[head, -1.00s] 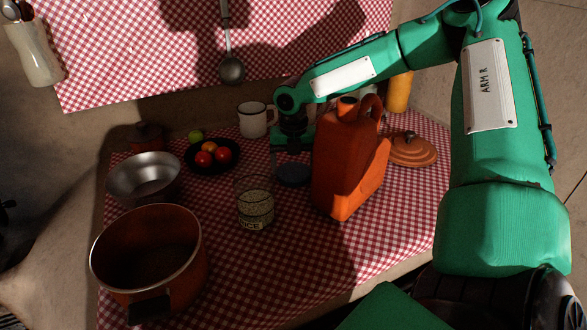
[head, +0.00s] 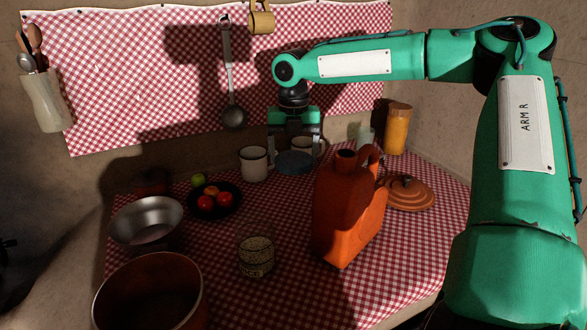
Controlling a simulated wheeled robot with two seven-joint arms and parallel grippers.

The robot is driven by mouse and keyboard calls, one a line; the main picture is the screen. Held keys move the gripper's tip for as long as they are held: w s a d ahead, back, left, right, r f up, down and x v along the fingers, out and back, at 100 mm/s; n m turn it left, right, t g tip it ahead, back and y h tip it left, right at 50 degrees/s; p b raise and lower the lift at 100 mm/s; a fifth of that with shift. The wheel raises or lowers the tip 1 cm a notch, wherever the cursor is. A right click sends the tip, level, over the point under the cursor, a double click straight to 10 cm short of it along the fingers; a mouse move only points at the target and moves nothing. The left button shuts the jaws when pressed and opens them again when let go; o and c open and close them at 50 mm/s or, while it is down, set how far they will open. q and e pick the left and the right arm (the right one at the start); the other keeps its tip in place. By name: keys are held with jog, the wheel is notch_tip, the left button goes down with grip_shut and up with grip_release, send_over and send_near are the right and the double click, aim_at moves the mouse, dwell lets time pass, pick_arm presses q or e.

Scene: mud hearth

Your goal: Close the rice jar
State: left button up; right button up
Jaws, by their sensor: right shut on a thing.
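The rice jar (head: 256,257) is clear glass with pale grains inside and a dark label. It stands upright and uncovered on the checked cloth, left of the orange jug. My right gripper (head: 296,148) points down, shut on a dark blue round lid (head: 294,164). The lid is roughly level and appears to hang above the table, behind the jar and apart from it. My left gripper is not in view.
The orange jug (head: 345,215) stands close right of the jar. A white mug (head: 254,164), a dark fruit bowl (head: 229,209), a metal bowl (head: 146,222) and a copper pot (head: 150,290) stand to the left. An orange lid (head: 408,194) lies at right.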

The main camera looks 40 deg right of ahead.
jog(key=shift+r, duration=1.25)
